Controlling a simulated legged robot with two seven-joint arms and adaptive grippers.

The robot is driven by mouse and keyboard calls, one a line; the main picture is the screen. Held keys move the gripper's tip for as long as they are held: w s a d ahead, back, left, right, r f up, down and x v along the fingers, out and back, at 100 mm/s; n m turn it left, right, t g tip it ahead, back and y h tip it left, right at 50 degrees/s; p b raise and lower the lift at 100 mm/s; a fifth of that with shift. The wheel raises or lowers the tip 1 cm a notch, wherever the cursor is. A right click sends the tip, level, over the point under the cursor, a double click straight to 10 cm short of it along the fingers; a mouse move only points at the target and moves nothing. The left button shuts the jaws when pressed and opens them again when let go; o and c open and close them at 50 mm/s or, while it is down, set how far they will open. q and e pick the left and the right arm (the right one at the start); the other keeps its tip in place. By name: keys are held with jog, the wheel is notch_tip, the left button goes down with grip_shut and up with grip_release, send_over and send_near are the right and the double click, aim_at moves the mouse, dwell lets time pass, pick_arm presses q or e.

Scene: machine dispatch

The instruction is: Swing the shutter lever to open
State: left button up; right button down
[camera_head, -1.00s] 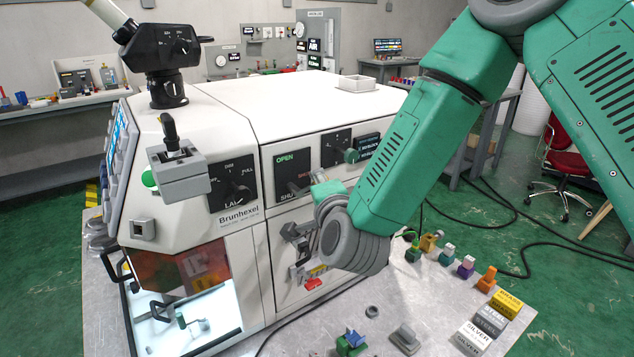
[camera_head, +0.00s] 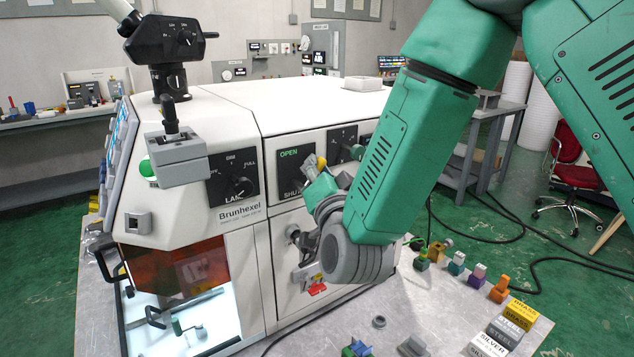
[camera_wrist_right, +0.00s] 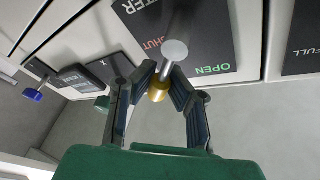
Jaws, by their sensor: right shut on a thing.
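The shutter panel (camera_head: 289,166) is a black plate on the machine's white front, with OPEN at the top and SHUT below. My right gripper (camera_head: 312,172) is in front of this panel and hides part of it. In the right wrist view, the shutter lever (camera_wrist_right: 175,51) has a silver rod and a brass-coloured end. My right gripper (camera_wrist_right: 162,84) is shut on it, with one finger on each side. The panel (camera_wrist_right: 200,45) appears upside down behind it, OPEN to the right and SHUT to the left. The lever's exact angle is hard to tell. My left gripper is not in view.
The lamp dial (camera_head: 238,184) is left of the shutter panel, and another dial panel (camera_head: 340,143) is right. A grey box with a black handle (camera_head: 178,148) juts out at left. Several coloured parts and labelled blocks (camera_head: 505,333) stand on the bench's right.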

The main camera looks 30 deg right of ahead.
aim_at(294, 150)
jog(key=n+b, duration=0.1)
jog(key=n, duration=0.1)
jog(key=a+r+n+t+y+b, duration=0.1)
jog(key=n, duration=0.1)
jog(key=shift+s+a+t, duration=0.1)
jog(key=shift+t, duration=0.2)
jog(key=shift+s+a+r+n+t+y+b, duration=0.1)
jog(key=shift+a+n+t+y+b, duration=0.3)
jog(key=shift+n, duration=0.65)
jog(key=shift+w+a+r+n+y+b, duration=0.1)
jog(key=shift+a+n+y+b, duration=0.1)
jog(key=shift+n+y+b, duration=0.7)
jog(key=shift+s+a+r+n+t+y+b, duration=0.1)
jog(key=shift+a+n+t+y+b, duration=0.15)
jog(key=shift+n, duration=1)
jog(key=shift+a, duration=0.1)
jog(key=c, duration=1.5)
grip_release()
jog(key=shift+s, duration=0.2)
jog(key=shift+f, duration=0.1)
